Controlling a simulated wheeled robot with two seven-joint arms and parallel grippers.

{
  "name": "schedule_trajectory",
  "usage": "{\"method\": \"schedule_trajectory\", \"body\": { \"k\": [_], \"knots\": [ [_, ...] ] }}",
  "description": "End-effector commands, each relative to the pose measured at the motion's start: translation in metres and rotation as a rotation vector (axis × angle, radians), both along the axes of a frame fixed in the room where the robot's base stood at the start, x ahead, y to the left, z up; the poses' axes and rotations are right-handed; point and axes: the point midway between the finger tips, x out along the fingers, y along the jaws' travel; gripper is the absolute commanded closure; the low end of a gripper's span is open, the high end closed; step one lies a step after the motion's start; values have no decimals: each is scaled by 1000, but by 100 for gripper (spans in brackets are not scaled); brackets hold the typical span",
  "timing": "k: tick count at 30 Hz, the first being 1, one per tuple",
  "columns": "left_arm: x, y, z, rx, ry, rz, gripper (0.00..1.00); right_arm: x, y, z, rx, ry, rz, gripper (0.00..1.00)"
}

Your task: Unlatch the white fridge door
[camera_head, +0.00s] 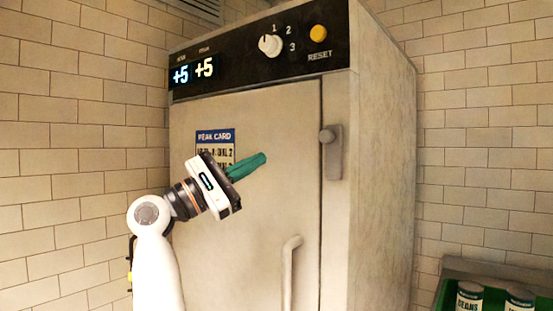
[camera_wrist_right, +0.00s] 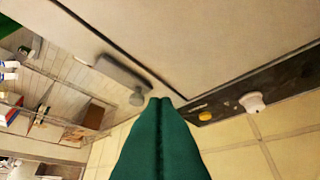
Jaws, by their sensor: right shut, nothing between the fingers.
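The white fridge door (camera_head: 270,205) fills the middle of the head view and looks closed, with a dark seam down its right edge. The grey latch (camera_head: 333,155), a tall plate with a round knob near its top, sits at that seam. It also shows in the right wrist view (camera_wrist_right: 122,73), beyond the fingertips. My right gripper (camera_head: 262,158) has its teal fingers shut together and empty. It is in front of the door, left of the latch and apart from it. The fingers also show in the right wrist view (camera_wrist_right: 160,100). My left gripper is not in view.
A curved door handle (camera_head: 288,270) stands out low on the door. A peak card (camera_head: 215,140) is partly behind my gripper. The panel above has a white dial (camera_head: 269,45) and a yellow reset button (camera_head: 318,33). A green crate (camera_head: 480,268) with cans is at lower right.

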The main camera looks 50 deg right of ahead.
Motion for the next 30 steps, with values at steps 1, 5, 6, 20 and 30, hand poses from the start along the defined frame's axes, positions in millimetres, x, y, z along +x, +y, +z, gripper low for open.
{"method": "schedule_trajectory", "body": {
  "k": [1,5,6,20,30],
  "knots": [
    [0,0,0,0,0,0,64,5,7,-3,0,3,3,100],
    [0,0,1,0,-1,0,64,11,18,-7,1,3,0,100],
    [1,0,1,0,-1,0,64,12,20,-7,1,2,0,100],
    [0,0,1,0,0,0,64,14,23,-8,0,2,0,100],
    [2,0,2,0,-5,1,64,30,30,-19,-66,139,-17,100]
  ]
}}
